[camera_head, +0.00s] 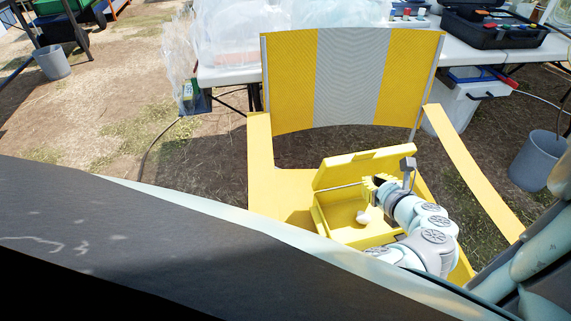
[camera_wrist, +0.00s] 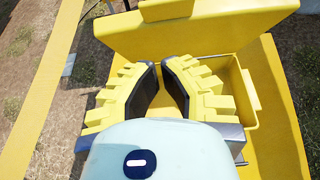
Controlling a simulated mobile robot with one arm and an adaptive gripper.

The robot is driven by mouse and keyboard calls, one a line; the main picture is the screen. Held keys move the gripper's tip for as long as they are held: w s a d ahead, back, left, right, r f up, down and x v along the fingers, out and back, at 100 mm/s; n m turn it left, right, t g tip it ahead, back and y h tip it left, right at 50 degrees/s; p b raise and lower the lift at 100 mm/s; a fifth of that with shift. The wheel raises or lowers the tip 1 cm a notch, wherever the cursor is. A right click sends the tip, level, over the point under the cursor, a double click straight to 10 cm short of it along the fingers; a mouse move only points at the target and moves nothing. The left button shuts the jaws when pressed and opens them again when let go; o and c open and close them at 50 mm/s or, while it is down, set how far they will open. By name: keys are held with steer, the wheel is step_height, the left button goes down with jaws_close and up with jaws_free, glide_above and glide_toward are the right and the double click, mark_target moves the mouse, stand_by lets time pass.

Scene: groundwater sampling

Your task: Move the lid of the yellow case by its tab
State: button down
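The yellow case (camera_head: 318,222) sits on the seat of a yellow chair, with its lid (camera_head: 352,172) raised and leaning back. In the wrist view the lid (camera_wrist: 215,35) spans the top, beyond the fingertips. A small raised yellow block (camera_wrist: 166,10) shows at the lid's upper left; I cannot tell whether it is the tab. My gripper (camera_head: 372,184) is over the case, in front of the lid. In the wrist view my gripper (camera_wrist: 161,63) has its dark pads apart, with a narrow gap at the tips and nothing between them. Contact with the lid cannot be told.
A white table (camera_head: 225,75) with equipment is behind the chair. Grey buckets (camera_head: 537,160) stand on the ground.

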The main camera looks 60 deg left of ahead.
mark_target(358, 160)
steer(key=a, duration=0.1)
steer(key=w+a, duration=0.1)
steer(key=a, duration=0.3)
steer(key=shift+w+a+r, duration=0.15)
steer(key=shift+w+r, duration=0.15)
steer(key=shift+w, duration=0.1)
steer(key=shift+r, duration=0.1)
